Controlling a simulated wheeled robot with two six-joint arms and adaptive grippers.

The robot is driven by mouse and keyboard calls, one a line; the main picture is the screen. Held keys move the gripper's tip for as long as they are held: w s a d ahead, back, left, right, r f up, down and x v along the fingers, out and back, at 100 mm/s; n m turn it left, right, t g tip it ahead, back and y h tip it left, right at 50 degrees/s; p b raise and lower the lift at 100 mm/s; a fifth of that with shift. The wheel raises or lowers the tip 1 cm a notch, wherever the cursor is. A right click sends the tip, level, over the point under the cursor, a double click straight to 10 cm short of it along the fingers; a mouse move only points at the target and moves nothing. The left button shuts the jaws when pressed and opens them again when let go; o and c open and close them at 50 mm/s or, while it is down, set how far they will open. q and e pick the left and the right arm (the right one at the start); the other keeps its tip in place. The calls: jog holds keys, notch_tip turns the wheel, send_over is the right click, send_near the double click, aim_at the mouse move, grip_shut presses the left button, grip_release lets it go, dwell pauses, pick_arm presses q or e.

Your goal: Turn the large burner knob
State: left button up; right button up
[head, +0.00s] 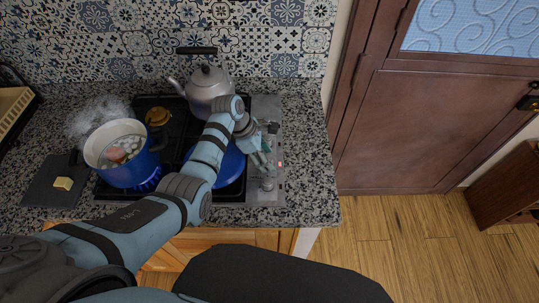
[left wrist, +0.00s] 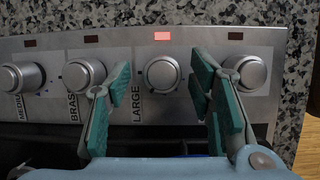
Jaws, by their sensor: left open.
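The large burner knob (left wrist: 162,73) is a round silver knob on the steel control panel in the left wrist view. The word LARGE is printed at its left, and a lit red indicator (left wrist: 162,36) is above it. My left gripper (left wrist: 160,78) is open, one teal-padded finger on each side of this knob. I see no finger touching it, and the depth gap is hard to judge. In the head view my left gripper (head: 263,160) is over the panel at the cooktop's right edge and hides part of it. My right gripper is not seen.
Other knobs flank it: BRAS… (left wrist: 84,75), MEDIU… (left wrist: 20,77) and one at right (left wrist: 245,72), near my finger. A blue pot (head: 125,172) steams over a blue flame. A kettle (head: 208,88) stands behind. My forearm covers part of a blue pan (head: 233,165).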

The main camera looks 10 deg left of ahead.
pick_arm(q)
jog(key=shift+s+r, duration=0.15)
jog(key=shift+s, duration=0.15)
jog(key=c, duration=0.9)
jog(key=shift+w, duration=0.1)
jog(key=shift+c, duration=1.2)
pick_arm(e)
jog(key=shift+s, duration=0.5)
